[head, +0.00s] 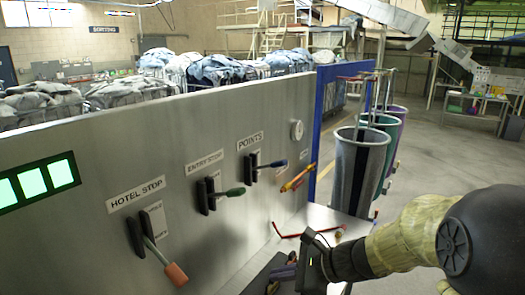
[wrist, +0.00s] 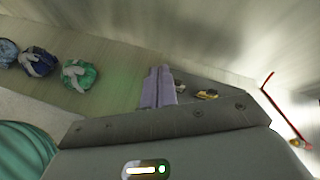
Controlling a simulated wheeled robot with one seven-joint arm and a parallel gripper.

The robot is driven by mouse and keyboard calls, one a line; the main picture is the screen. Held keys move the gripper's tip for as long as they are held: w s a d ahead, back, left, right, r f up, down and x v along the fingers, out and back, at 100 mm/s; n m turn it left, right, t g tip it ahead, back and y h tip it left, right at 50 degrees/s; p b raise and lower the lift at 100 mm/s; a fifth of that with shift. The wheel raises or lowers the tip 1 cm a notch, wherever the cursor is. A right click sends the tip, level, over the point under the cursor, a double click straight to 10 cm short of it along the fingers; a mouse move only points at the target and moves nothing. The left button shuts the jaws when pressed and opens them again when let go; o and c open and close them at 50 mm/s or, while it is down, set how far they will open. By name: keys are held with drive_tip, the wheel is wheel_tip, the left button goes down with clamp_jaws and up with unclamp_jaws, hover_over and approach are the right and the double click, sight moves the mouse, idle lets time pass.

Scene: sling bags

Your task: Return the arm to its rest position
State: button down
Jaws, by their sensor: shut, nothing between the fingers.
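My arm reaches in from the right of the head view, with a pale sleeve (head: 405,240) and a black joint. My gripper (head: 283,272) is low in the middle of that view, small and dark, in front of the grey panel (head: 100,115). In the wrist view, the two lavender fingers of my gripper (wrist: 158,72) lie together with nothing held between them. The fingers appear clear of the panel levers, though the exact gap is hard to tell.
The panel carries an orange-tipped lever (head: 175,272), a green lever (head: 235,192) and a blue lever (head: 278,163). A thin red rod (head: 290,236) lies on a light ledge near my gripper. Tall hanging bags (head: 355,165) stand behind.

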drive_tip(key=s+d+f+n+g+h, duration=0.1)
drive_tip(key=s+d+f+n+h, duration=0.8)
drive_tip(key=n, duration=1)
drive_tip(key=shift+s+d+f+g+h, duration=0.2)
drive_tip(key=shift+s+d+g+h, duration=0.25)
drive_tip(key=shift+d+h, duration=0.25)
